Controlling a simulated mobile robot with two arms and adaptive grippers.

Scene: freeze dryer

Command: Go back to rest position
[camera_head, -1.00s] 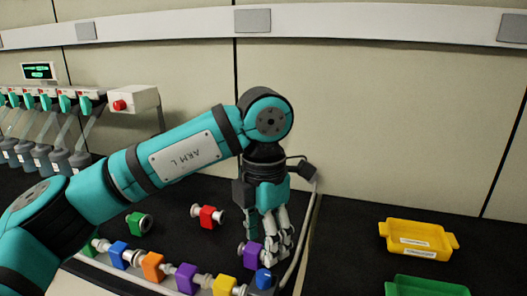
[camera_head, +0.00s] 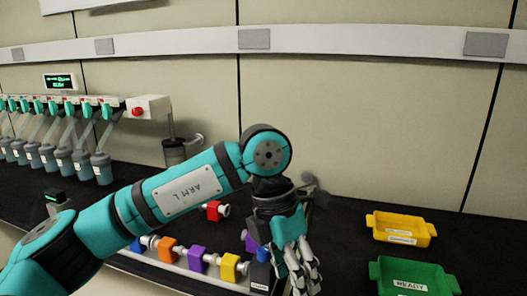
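My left arm comes in from the left, and its gripper (camera_head: 302,278) points down over the black bench, to the right of the row of coloured blocks. Its fingers are seen at an angle, so I cannot tell whether they are open or shut. No object shows in them. A purple block (camera_head: 251,244) is partly hidden behind the wrist and looks apart from the fingers. My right gripper is out of view.
A yellow tray (camera_head: 400,229) and a green tray labelled READY (camera_head: 415,277) lie at right. Orange (camera_head: 167,248), purple (camera_head: 198,259) and yellow (camera_head: 230,267) blocks line the front rail. A red block (camera_head: 213,211) lies behind. Flasks (camera_head: 101,168) hang from the dryer manifold at left.

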